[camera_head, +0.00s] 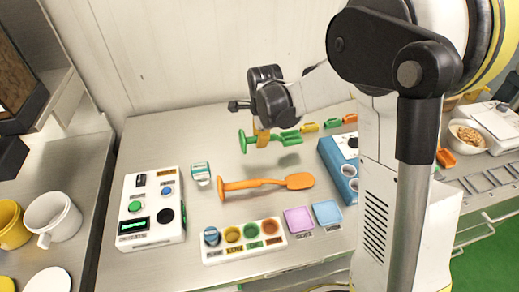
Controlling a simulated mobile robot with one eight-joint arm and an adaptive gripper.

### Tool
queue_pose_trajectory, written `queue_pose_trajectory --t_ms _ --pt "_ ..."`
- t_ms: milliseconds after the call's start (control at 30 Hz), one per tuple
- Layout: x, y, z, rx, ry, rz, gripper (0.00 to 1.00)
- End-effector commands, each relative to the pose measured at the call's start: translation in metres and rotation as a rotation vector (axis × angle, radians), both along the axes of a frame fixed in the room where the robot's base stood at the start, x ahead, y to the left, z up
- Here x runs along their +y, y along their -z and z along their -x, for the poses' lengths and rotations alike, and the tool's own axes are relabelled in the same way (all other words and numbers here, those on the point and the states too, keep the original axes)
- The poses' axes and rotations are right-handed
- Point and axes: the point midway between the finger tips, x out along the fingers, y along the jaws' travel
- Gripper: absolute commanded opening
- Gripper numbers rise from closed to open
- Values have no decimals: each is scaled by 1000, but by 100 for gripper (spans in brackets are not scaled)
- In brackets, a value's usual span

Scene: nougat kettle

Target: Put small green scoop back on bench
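My gripper (262,136) is at the back of the grey bench (190,140), pointing down. It is shut on the small green scoop (286,138), around its handle. The scoop lies roughly level, with a round green end to the left and the broader end to the right. A dark shadow on the bench below and right of it suggests that it is held a little above the surface. My gripper's fingers hide part of the handle.
An orange spatula (265,183) lies just in front of the scoop. A white control box (150,206) stands left, a row of coloured cups (243,241) in front, and a blue box (338,167) right. Small green, yellow and orange items (331,123) lie behind.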

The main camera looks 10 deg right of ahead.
Motion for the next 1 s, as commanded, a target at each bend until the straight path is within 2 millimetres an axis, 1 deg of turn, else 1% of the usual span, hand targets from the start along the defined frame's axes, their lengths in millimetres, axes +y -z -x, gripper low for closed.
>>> queue_pose_trajectory --t_ms 67,233,300,533,667,700,767,1000 --pt "1 6 0 0 1 0 0" --pt "1 33 0 0 1 0 0" --pt "0 40 0 0 1 0 0" --pt "0 40 0 0 1 1 0" --pt "0 44 0 0 1 1 0" --pt "0 45 0 0 0 0 23" --pt "0 44 0 0 0 0 40" --pt "0 43 0 0 0 1 40"
